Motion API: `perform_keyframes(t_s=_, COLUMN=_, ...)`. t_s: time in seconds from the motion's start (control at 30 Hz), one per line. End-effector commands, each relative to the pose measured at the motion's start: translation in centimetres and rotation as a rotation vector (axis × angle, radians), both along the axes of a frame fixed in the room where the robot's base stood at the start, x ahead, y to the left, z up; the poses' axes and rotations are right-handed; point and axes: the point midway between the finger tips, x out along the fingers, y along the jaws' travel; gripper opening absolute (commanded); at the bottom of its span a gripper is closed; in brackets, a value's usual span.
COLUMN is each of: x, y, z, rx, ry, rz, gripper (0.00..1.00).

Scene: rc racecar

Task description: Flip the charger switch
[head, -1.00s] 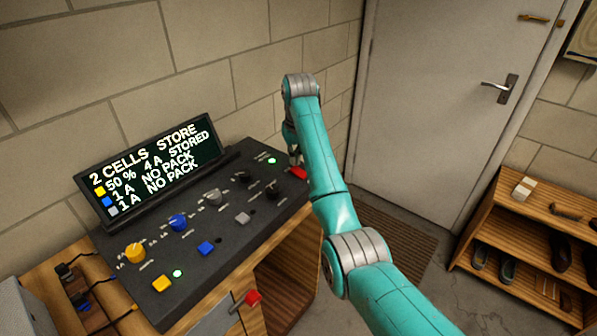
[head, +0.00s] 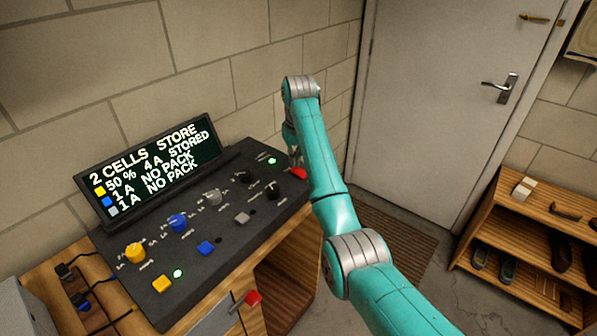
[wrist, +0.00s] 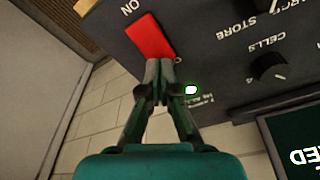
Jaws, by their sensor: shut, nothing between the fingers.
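The charger switch is a red rocker (wrist: 150,37) with "ON" printed beside one end. It sits at the far right end of the dark charger panel (head: 232,232), and its red edge shows in the head view (head: 299,174). My gripper (wrist: 160,70) is shut and empty. Its fingertips are at the rocker's edge nearest the lit green lamp (wrist: 191,90), overlapping it in the wrist view. I cannot tell whether they press on it. In the head view my gripper (head: 294,158) is partly hidden behind my arm.
The charger display (head: 150,165) reads "2 CELLS STORE", "50% 4A STORED" and two "NO PACK" lines. Knobs and coloured buttons cover the panel, including a black cells knob (wrist: 270,67). A brick wall stands behind. A red-handled lever (head: 252,298) is at the bench front.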

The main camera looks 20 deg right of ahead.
Motion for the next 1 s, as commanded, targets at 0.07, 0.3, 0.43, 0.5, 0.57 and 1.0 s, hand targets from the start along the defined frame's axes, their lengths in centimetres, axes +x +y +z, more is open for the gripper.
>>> perform_keyframes(t_s=0.07, x=0.0, y=0.0, z=-0.1, rx=0.000, ry=0.000, rz=0.000, gripper=0.00)
perform_keyframes(t_s=0.3, x=0.0, y=0.0, z=-0.4, rx=0.000, ry=0.001, rz=0.000, gripper=0.00)
perform_keyframes(t_s=0.43, x=0.0, y=0.0, z=-0.6, rx=0.000, ry=0.001, rz=0.000, gripper=0.00)
perform_keyframes(t_s=0.5, x=0.0, y=0.0, z=-0.7, rx=0.000, ry=0.001, rz=0.000, gripper=0.00)
perform_keyframes(t_s=0.57, x=0.0, y=0.0, z=-0.8, rx=0.000, ry=0.001, rz=0.000, gripper=0.00)
perform_keyframes(t_s=1.0, x=0.0, y=0.0, z=-1.3, rx=0.000, ry=0.000, rz=0.000, gripper=0.00)
